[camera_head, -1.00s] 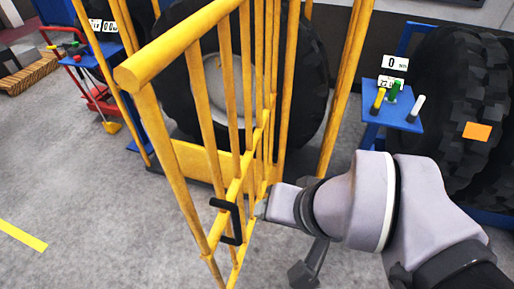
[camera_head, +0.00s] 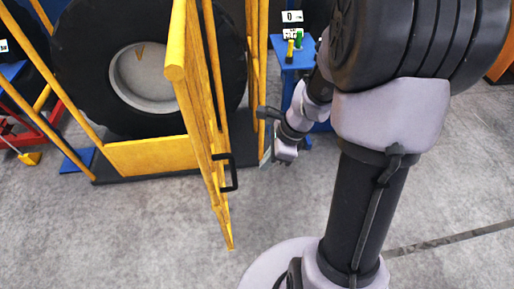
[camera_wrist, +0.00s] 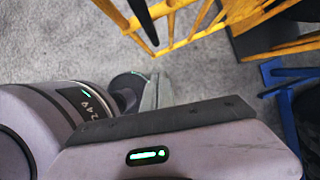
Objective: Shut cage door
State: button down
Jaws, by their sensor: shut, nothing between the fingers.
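The yellow barred cage door (camera_head: 199,115) stands open in the head view, seen nearly edge-on and reaching out toward me from the cage. Its black handle (camera_head: 234,173) is on the right side of the door, near its lower free end. My gripper (camera_head: 267,154) is to the right of the door, small and partly unclear behind my arm; a gap separates it from the handle. In the wrist view my gripper (camera_wrist: 160,80) is shut and empty, pointing toward yellow bars (camera_wrist: 185,30). A black bar, apparently the handle (camera_wrist: 143,18), shows near the top.
The yellow cage frame (camera_head: 150,157) surrounds a large black tyre (camera_head: 85,65) with a grey hub. A blue stand (camera_head: 292,53) with coloured pegs is behind my arm. Grey floor (camera_head: 150,230) is clear in front of the cage.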

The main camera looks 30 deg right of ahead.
jog(key=w+a+f+b, duration=0.2)
jog(key=a+f, duration=0.3)
jog(key=shift+w+a, duration=0.25)
jog(key=shift+w, duration=0.15)
jog(key=shift+a+f, duration=0.1)
